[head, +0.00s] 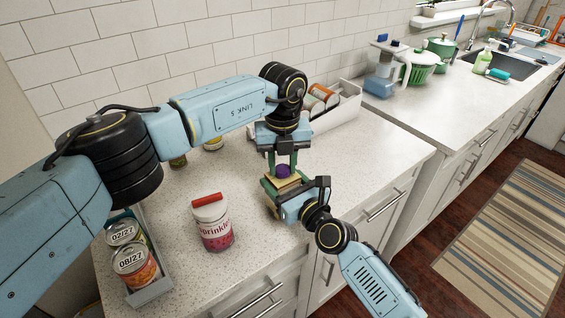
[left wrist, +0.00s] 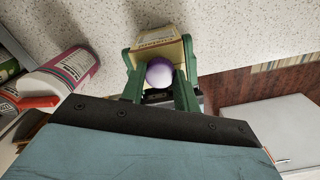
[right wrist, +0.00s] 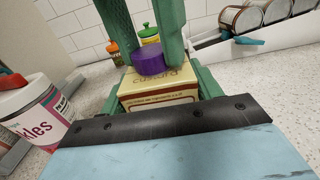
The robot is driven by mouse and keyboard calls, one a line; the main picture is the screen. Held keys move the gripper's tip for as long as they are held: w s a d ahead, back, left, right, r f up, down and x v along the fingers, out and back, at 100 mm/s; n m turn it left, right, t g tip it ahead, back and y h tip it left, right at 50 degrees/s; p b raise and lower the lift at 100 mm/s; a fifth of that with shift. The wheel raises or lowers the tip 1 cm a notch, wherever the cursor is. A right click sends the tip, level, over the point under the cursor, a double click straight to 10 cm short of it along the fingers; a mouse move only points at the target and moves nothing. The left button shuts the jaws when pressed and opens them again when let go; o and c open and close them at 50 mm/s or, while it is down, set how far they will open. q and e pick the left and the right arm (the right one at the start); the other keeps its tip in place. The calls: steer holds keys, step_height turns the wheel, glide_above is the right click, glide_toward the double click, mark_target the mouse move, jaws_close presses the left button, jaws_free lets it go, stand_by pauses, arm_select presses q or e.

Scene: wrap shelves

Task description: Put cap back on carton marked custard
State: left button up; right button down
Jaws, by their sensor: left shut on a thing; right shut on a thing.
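The custard carton (right wrist: 160,88) is a cream box with brown lettering, standing on the counter in the right wrist view. My right gripper (head: 281,195) is shut on the carton from the front; it also shows in the right wrist view (right wrist: 160,95). The purple cap (right wrist: 149,62) is at the carton's top, between the fingers of my left gripper (head: 283,165), which comes from above and is shut on it. In the left wrist view the cap (left wrist: 160,72) sits in front of the carton (left wrist: 158,40). I cannot tell whether the cap is fully seated.
A sprinkles jar (head: 212,222) with a red lid stands left of the carton. A tray of dated cans (head: 132,262) is at the front left. A white bin (head: 343,108) with cans stands behind. Counter right of the carton is clear.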

arm_select(q)
steer(key=m, duration=0.5)
steer(key=shift+m, duration=0.4)
steer(key=m, duration=1)
steer(key=shift+m, duration=0.4)
steer(key=m, duration=0.4)
steer(key=o, duration=1.2)
step_height(320, 180, up, 12)
steer(key=shift+f, duration=0.1)
